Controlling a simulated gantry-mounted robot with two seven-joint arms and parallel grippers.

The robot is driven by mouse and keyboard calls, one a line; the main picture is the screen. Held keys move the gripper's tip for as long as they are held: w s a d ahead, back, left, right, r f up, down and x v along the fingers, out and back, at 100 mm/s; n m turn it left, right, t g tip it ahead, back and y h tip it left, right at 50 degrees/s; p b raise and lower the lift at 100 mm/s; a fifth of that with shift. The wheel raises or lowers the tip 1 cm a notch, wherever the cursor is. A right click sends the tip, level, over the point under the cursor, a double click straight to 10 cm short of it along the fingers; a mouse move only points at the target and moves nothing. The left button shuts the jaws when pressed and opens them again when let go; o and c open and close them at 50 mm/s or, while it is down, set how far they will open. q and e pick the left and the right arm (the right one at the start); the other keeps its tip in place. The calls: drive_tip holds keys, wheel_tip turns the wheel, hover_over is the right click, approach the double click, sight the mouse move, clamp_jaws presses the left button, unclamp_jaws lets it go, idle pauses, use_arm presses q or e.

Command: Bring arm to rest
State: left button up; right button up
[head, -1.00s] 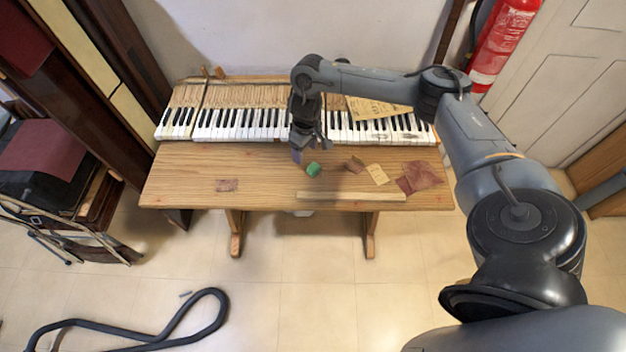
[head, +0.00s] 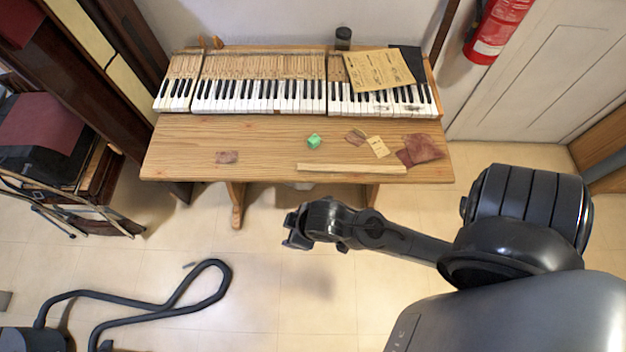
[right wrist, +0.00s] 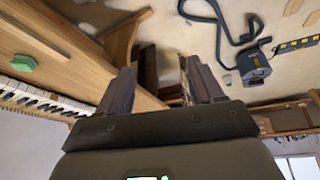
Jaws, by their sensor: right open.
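My right arm is drawn back from the table. Its gripper (head: 297,229) hangs over the floor in front of the table's near edge in the head view. In the right wrist view the right gripper (right wrist: 160,88) has its two fingers apart with nothing between them. The wooden table (head: 270,165) carries the piano keys (head: 260,97) along its back. A green block (head: 313,141) lies on the table in front of the keys; it also shows in the right wrist view (right wrist: 23,63). My left gripper is not in view.
A yellowed paper (head: 378,70) lies over the right keys. A wood strip (head: 350,169) and reddish scraps (head: 424,147) lie on the table. A vacuum hose (head: 150,305) lies on the floor at left. A fire extinguisher (head: 497,30) hangs at back right.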

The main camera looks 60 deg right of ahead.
drive_tip(key=shift+m+g, duration=0.3)
drive_tip(key=shift+g, duration=0.3)
drive_tip(key=s+d, duration=0.1)
drive_tip(key=s, duration=0.1)
drive_tip(key=s+d, duration=0.1)
drive_tip(key=s, duration=0.1)
drive_tip(key=shift+d, duration=0.1)
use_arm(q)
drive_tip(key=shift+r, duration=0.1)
use_arm(e)
drive_tip(key=shift+r, duration=0.1)
use_arm(q)
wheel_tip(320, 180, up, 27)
drive_tip(key=p, duration=2.7)
use_arm(e)
wheel_tip(320, 180, up, 27)
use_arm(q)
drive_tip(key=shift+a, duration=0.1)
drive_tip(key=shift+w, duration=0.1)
